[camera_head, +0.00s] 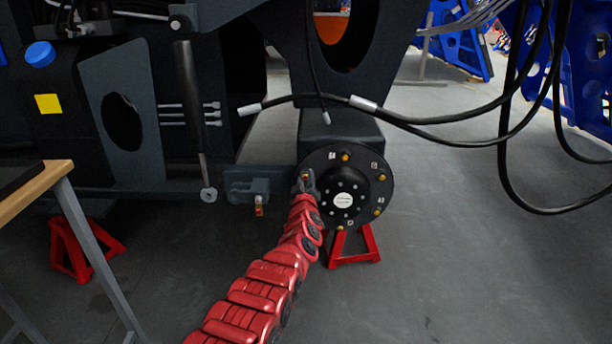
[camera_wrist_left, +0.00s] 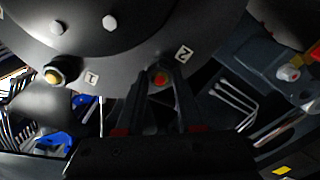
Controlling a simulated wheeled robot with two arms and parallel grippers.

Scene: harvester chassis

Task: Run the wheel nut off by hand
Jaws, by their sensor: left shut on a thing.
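The black round wheel hub (camera_head: 366,190) faces me, with a pale centre cap and gold wheel nuts around its flange. My left gripper (camera_head: 305,180) is at the hub's left edge, shut on a wheel nut (camera_wrist_left: 160,79). In the left wrist view my left gripper's fingers (camera_wrist_left: 159,88) stand on either side of this nut, near the label "2"; its orange-red end shows between them. Another wheel nut (camera_wrist_left: 53,75) sits on the flange near the label "1", and one shows at the top of the hub (camera_head: 346,157). My right gripper is not in view.
A grey bracket (camera_head: 240,187) stands just left of the hub. Black hoses (camera_head: 430,122) hang above and to the right. Red stands (camera_head: 355,248) are below the hub and at the left (camera_head: 72,250). A wooden-edged table (camera_head: 45,182) is at the left. Floor at the right is clear.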

